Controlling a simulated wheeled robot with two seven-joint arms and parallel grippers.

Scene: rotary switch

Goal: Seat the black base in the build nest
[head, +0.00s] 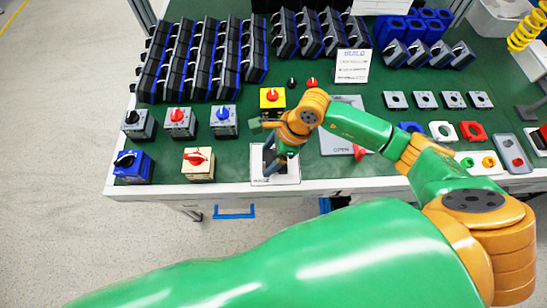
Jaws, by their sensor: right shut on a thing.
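The build nest is a white-bordered plate (290,178) at the front edge of the green table. My right gripper (274,167) points down right over it, its dark fingers low and close to the plate. It is shut on a dark piece, which I take for the black base; the fingers and wrist cover nearly all of it. I cannot tell whether the piece touches the nest or hangs just above it. My left gripper is not in view.
Finished switches, such as a beige one with a red knob (198,164) and a blue one (133,167), stand left of the nest. A yellow one (272,99) stands behind. Rows of dark blocks (165,55) fill the back. Plates and a "BUILD" sign (352,66) are right.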

